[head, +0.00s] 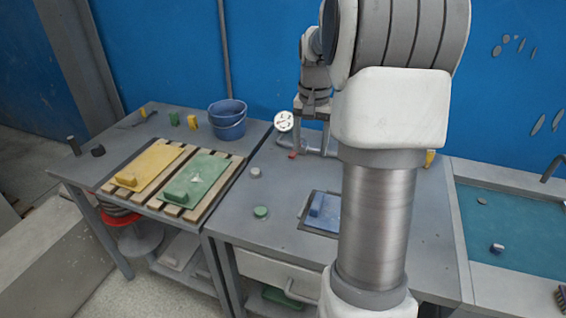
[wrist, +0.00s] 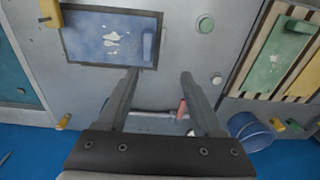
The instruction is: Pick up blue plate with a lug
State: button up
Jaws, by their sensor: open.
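The blue plate (head: 320,224) lies in a dark shallow frame on the middle grey table, partly hidden by my arm in the head view. In the wrist view the blue plate (wrist: 88,42) shows whole at upper left, with pale blotches and a raised blue lug (wrist: 148,46) near its right side. My gripper (head: 313,143) is over the back part of this table, behind the plate. In the wrist view my gripper (wrist: 160,74) is open with nothing between its fingers. The left fingertip appears just below the plate's frame, near the lug end; the plate is not held.
A yellow plate (head: 150,166) and a green plate (head: 203,178) lie on wooden slats at left. A blue bucket (head: 228,118) stands behind. A green round piece (head: 260,211) and grey knob (head: 255,172) are left of the plate. A red piece (wrist: 183,108) is near the right finger.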

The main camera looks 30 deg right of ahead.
jog(key=d+f, duration=0.4)
jog(key=b, duration=0.1)
send_over(317, 200)
jog(key=shift+g, duration=0.3)
notch_tip(317, 200, down, 11)
jog(key=shift+r, duration=0.1)
jog(key=shift+f+b, duration=0.3)
jog(key=shift+f, duration=3)
grip_shut()
jog(key=shift+r, duration=0.1)
